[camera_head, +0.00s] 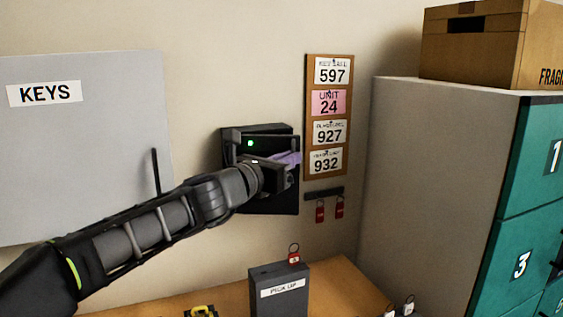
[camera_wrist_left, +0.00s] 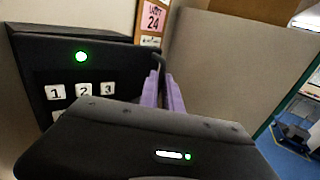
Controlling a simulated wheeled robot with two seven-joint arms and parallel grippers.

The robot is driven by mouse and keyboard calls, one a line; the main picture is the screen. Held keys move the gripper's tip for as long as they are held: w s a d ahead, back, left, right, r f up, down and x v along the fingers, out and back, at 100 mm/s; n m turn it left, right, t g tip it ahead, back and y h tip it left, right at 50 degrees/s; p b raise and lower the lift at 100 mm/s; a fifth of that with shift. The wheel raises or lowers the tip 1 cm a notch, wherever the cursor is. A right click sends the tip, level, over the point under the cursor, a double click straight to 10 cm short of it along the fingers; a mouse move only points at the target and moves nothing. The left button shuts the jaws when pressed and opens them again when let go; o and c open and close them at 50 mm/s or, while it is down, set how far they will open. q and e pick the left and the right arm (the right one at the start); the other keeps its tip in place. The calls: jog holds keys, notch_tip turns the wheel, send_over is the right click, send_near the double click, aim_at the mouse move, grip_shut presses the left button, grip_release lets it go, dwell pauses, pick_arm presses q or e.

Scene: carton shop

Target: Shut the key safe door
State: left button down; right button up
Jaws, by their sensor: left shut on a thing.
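The key safe (camera_head: 236,143) is a dark box on the wall with a lit green lamp. Its face, with white number keys and the green lamp, fills the upper left of the left wrist view (camera_wrist_left: 40,60). My left gripper (camera_head: 292,159) reaches across the front of the safe, its purple fingers at the right side. In the left wrist view the fingers (camera_wrist_left: 170,92) are close together beside the right edge of the keypad door, shut on it. The gripper body hides the lower keys and the exact contact. I cannot tell how far the door stands open. My right gripper is not in view.
A grey KEYS cabinet (camera_head: 90,125) hangs at left. A number board (camera_head: 310,110) and red-tagged hooks (camera_head: 322,193) are right of the safe. A grey locker (camera_head: 430,180) bears a cardboard box (camera_head: 480,45). A PICK UP box (camera_head: 280,275) stands on the wooden counter below.

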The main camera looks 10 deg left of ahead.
pick_arm(q)
jog(key=shift+d+f+h, duration=0.15)
jog(key=shift+d+h, duration=0.15)
jog(key=shift+d, duration=0.6)
jog(key=c, duration=1.5)
grip_release()
jog(key=shift+d, duration=0.2)
jog(key=shift+c, duration=0.2)
jog(key=shift+a, duration=0.1)
jog(key=b+v, duration=0.1)
jog(key=v, duration=0.7)
jog(key=shift+w+a, duration=0.1)
jog(key=shift+w, duration=0.1)
jog(key=shift+c, duration=0.5)
